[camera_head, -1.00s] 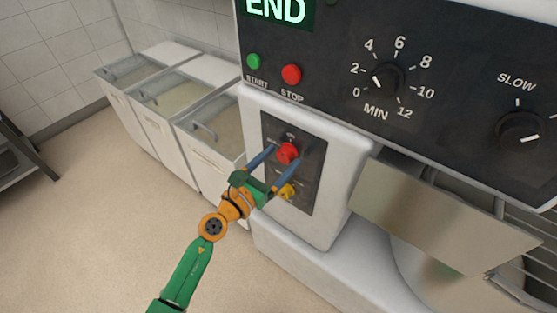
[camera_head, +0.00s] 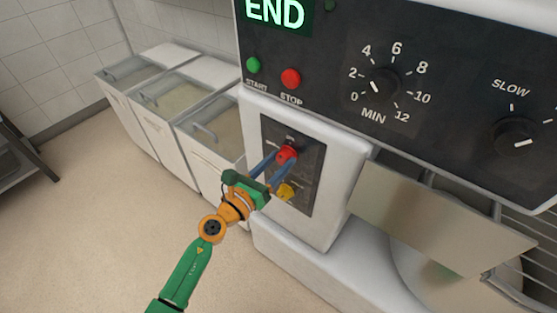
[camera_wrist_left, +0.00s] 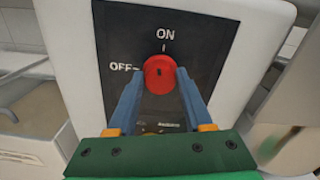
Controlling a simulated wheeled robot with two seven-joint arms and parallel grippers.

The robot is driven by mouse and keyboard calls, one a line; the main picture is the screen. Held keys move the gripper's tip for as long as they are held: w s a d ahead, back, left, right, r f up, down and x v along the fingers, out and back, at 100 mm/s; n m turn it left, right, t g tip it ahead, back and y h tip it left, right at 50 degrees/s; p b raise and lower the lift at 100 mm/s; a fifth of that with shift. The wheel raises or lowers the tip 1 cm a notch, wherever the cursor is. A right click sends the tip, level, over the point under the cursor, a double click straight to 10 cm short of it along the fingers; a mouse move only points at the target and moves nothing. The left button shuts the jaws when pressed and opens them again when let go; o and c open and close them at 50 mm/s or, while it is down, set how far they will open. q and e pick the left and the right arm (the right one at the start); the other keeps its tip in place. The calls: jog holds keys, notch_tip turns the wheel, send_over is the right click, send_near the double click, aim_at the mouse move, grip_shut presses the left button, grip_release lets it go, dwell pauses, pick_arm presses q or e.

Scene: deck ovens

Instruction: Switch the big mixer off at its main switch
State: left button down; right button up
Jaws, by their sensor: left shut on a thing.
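The big mixer's main switch is a red rotary knob (camera_head: 287,153) on a dark plate (camera_head: 308,185) on the mixer's white housing. In the left wrist view the red knob (camera_wrist_left: 160,73) sits between the OFF mark at its left and the ON mark above it. A small dark mark on the knob's face points up toward ON. My left gripper (camera_head: 279,161) is shut on the red knob, with a blue finger on each side. It also shows in the left wrist view (camera_wrist_left: 159,88). My right gripper is not in view.
A yellow knob (camera_head: 285,192) sits just below the red one. Above are green START (camera_head: 253,65) and red STOP (camera_head: 291,78) buttons and a display reading END (camera_head: 275,11). White lidded bins (camera_head: 160,92) stand left; a metal guard (camera_head: 440,215) is at right.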

pick_arm(q)
jog(key=n+p, duration=0.1)
jog(key=n, duration=0.2)
jog(key=shift+n, duration=0.3)
jog(key=n+p, duration=0.1)
jog(key=n, duration=0.3)
jog(key=shift+a+n, duration=0.1)
jog(key=shift+n, duration=0.2)
jog(key=n, duration=0.4)
jog(key=shift+f+p, duration=0.15)
jog(key=shift+p, duration=0.2)
jog(key=shift+f+n, duration=0.1)
jog(key=shift+n, duration=1.4)
jog(key=shift+c, duration=1.6)
grip_release()
jog(key=shift+a+p, duration=0.1)
jog(key=shift+p, duration=0.2)
